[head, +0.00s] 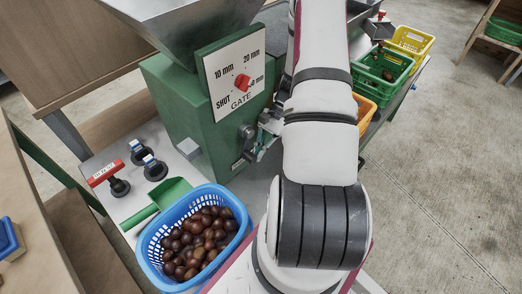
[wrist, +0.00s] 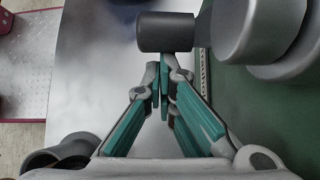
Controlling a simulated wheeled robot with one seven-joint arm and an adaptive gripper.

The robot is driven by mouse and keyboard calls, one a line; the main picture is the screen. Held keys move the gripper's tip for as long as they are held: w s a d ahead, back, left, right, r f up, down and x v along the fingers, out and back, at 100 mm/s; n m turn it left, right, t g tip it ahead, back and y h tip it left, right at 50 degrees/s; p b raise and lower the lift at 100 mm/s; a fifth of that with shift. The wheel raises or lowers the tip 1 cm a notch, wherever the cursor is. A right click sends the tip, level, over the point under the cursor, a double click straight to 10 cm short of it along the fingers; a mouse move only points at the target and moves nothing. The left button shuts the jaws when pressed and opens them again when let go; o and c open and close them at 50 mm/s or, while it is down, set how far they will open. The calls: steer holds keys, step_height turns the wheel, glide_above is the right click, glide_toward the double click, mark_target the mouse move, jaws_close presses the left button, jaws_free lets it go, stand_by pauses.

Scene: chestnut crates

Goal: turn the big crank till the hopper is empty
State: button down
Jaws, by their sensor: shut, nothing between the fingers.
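The grey metal hopper (head: 180,28) sits on top of the green machine body (head: 175,100); its inside is out of view. In the wrist view a dark grey cylindrical handle (wrist: 165,32) stands beside a larger round grey part (wrist: 245,28) close to the green wall; these look like the crank. My gripper (wrist: 163,70) is shut and empty, its tips right at the lower edge of the handle; I cannot tell whether they touch. In the head view my gripper (head: 262,140) is small and partly hidden by my arm beside the machine's right face.
A gate dial (head: 242,82) with a red knob faces front. Orange, green (head: 382,88) and yellow (head: 425,38) crates line the right behind my arm.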

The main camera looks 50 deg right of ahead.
steer(key=shift+a+y, duration=0.3)
steer(key=shift+a, duration=0.05)
stand_by(0.4)
